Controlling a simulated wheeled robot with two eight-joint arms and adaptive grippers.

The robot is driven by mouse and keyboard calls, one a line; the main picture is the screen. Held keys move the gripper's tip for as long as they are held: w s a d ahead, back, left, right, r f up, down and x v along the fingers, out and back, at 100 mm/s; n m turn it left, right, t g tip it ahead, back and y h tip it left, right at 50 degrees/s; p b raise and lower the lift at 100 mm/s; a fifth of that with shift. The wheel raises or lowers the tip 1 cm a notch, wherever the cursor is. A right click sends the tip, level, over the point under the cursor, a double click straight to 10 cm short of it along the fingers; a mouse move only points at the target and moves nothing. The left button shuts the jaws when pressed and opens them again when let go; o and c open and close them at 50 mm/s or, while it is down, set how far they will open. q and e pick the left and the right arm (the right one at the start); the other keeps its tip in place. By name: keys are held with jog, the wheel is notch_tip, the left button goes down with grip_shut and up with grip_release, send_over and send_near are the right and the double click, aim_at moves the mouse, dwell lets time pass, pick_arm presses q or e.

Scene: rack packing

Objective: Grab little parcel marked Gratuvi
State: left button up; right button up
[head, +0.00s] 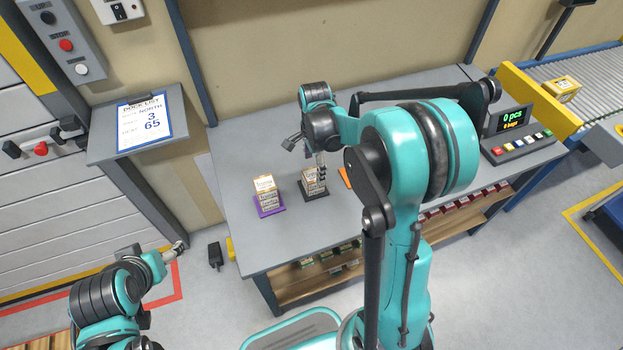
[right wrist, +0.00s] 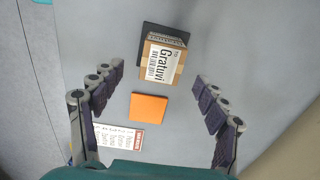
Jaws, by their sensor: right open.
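In the right wrist view, a small brown parcel with a white label reading "Gratuvi" (right wrist: 161,64) sits on a dark base.
An orange square (right wrist: 149,108) and a white printed card (right wrist: 120,137) lie near the dark base. A second parcel stack (head: 266,190) stands on a purple base (head: 269,208) to the left. A button console (head: 520,145) is at the table's right. Bare grey tabletop (head: 235,150) lies left.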

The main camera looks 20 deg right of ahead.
aim_at(313, 174)
notch_tip(313, 174, down, 5)
jog(key=shift+w+r+b, duration=0.15)
jog(key=shift+b, duration=0.95)
jog(key=shift+f, duration=0.4)
jog(key=shift+r, duration=0.1)
jog(key=shift+c, duration=0.9)
jog(key=c, duration=1.1)
